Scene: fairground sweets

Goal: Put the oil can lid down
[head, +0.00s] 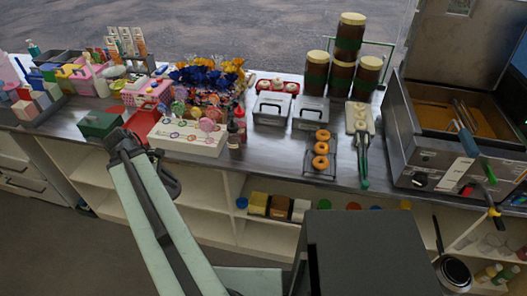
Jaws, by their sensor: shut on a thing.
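My arm reaches up from the bottom left to the front edge of the counter. My gripper (168,182) is a dark shape low beside the arm's upper end, in front of the counter's front edge. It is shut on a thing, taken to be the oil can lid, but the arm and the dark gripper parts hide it. I cannot make out the lid's shape or colour. I cannot pick out the oil can with certainty.
A green box (100,124) and a white lollipop stand (188,140) are close to my arm. Doughnuts on a rack (321,148), brown jars (341,77) and an open fryer (452,125) stand further right. Shelves (215,205) lie below. Bare counter shows between the rack and the bottles.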

